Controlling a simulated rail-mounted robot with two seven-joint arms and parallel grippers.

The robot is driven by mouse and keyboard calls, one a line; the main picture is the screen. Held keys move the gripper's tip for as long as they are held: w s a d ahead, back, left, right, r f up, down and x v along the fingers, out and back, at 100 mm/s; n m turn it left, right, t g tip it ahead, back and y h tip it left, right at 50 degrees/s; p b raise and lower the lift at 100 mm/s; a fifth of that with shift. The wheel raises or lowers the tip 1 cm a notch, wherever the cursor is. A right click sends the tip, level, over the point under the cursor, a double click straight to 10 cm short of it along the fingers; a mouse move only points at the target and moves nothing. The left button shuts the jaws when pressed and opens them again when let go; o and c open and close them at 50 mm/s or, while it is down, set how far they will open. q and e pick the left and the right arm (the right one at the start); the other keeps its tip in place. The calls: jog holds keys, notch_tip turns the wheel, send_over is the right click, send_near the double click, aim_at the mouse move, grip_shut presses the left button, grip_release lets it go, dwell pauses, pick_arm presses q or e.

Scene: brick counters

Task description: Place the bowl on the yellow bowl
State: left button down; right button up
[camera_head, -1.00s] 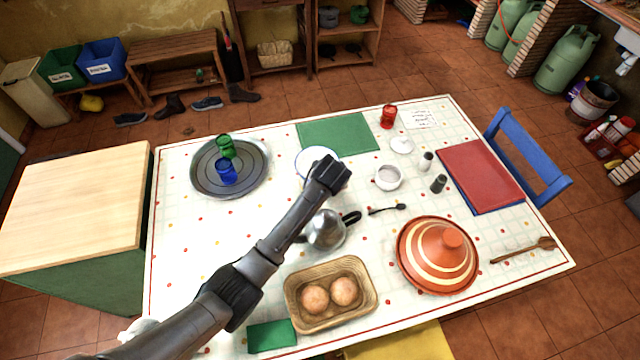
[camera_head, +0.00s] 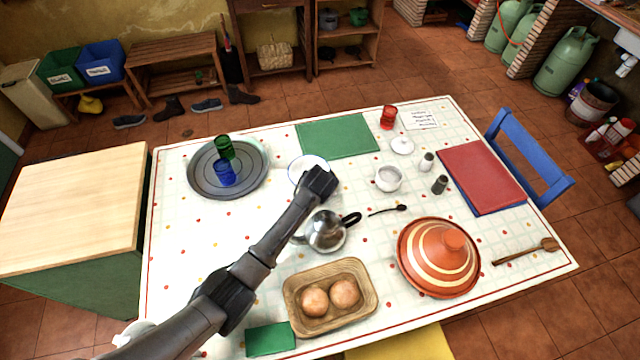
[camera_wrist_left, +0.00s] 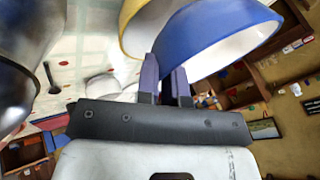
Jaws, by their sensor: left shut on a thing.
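My left gripper (camera_wrist_left: 166,66) is shut on the rim of a blue bowl (camera_wrist_left: 212,30) with a white inside, tilted in the left wrist view. A yellow bowl (camera_wrist_left: 127,30) shows right beside it at the top of that view, overlapping it; I cannot tell whether they touch. In the head view my left gripper (camera_head: 321,183) is over the middle of the table, in front of a white bowl with a blue rim (camera_head: 305,167). The yellow bowl cannot be made out there. My right gripper is not in view.
A metal teapot (camera_head: 326,231) stands close below my left gripper. A round tray (camera_head: 205,183) with green and blue glasses is to the left, a white cup (camera_head: 389,178) to the right. A green mat (camera_head: 338,136) lies behind.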

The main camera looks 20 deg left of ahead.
pick_arm(q)
jog(key=shift+f, duration=0.45)
jog(key=c, duration=1.2)
grip_release()
jog(key=shift+c, duration=0.2)
jog(key=shift+r, duration=0.2)
jog(key=p+v, duration=0.3)
jog(key=v, duration=0.9)
jog(key=shift+r, duration=0.35)
